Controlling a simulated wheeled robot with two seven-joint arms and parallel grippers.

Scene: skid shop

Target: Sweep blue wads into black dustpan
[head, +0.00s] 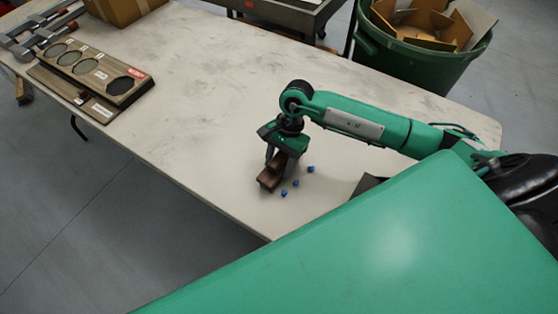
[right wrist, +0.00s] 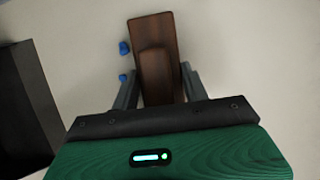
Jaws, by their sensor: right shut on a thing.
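My right gripper (head: 277,162) is shut on a brown wooden brush (head: 268,182), low over the pale table. In the right wrist view the brush (right wrist: 153,32) sits between the two grey fingers (right wrist: 158,88). Three small blue wads lie on the table just right of the brush: one farther back (head: 310,169), one in the middle (head: 296,183) and one nearest (head: 284,193). Two wads (right wrist: 124,47) show left of the brush in the right wrist view. The black dustpan (head: 366,184) is right of the wads, mostly hidden; its dark side (right wrist: 22,100) shows at the left of the right wrist view. My left gripper is out of view.
The white table (head: 200,80) is clear around the brush and to its left. A board with round recesses (head: 95,72), clamps (head: 40,25) and a cardboard box (head: 122,8) are at the far left end. A green bin (head: 420,60) stands behind the table.

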